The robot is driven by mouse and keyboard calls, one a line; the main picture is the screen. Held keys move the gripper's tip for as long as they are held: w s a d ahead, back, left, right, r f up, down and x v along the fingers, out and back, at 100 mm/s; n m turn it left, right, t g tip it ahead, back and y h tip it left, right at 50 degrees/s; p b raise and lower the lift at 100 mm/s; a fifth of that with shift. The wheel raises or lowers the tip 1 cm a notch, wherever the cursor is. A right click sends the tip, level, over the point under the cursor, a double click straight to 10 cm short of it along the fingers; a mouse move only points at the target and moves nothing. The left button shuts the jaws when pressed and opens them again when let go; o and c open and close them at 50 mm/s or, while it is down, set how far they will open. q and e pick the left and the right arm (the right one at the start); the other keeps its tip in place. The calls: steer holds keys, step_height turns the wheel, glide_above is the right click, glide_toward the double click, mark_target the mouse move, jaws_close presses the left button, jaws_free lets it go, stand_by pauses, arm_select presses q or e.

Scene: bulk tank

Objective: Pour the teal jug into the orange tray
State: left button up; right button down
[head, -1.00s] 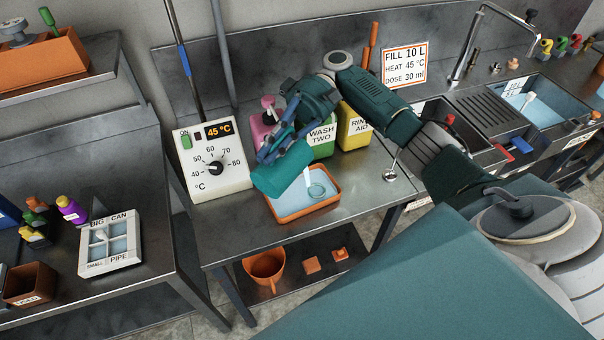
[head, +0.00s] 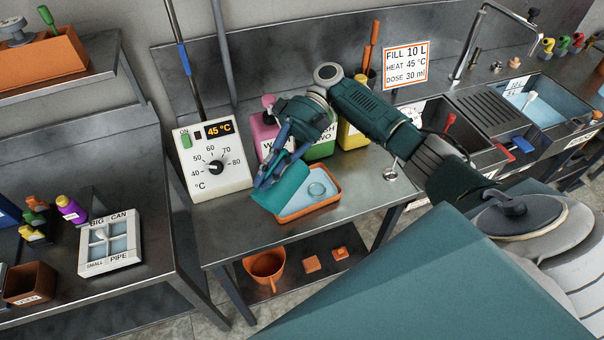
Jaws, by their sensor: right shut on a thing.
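The teal jug (head: 281,189) is tilted far over, above the left part of the orange tray (head: 310,210). The tray stands on the steel bench and holds pale blue liquid with a ring-shaped ripple (head: 317,189) on it. No stream from the jug shows clearly now. My right gripper (head: 272,172) is shut on the jug, its blue fingers at the jug's upper left side. The jug's mouth and handle are hard to make out. My left gripper is not in view.
A white temperature box (head: 213,160) reading 45 °C stands left of the tray. Pink (head: 270,130), green (head: 322,146) and yellow (head: 352,128) containers stand behind it, partly hidden by my arm. An orange bucket (head: 265,266) sits on the lower shelf. Bench room is free right of the tray.

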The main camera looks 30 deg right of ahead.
mark_target(262, 196)
steer(key=a+f+h, duration=0.1)
steer(key=f, duration=0.1)
steer(key=s+a+f+t+h, duration=0.1)
steer(key=f, duration=0.1)
steer(key=a+f+h+p, duration=0.1)
steer(key=f, duration=0.1)
steer(key=shift+s+a+f+h, duration=0.25)
steer(key=shift+a+f+h, duration=0.05)
steer(key=shift+h, duration=0.1)
steer(key=s+a+f+t+h+p, duration=0.1)
steer(key=a+f+t+h+p, duration=0.3)
steer(key=f+h, duration=0.3)
steer(key=shift+s+a+h+p, duration=0.35)
steer(key=shift+a+h+p, duration=0.45)
steer(key=shift+h, duration=0.7)
steer(key=shift+d, duration=0.15)
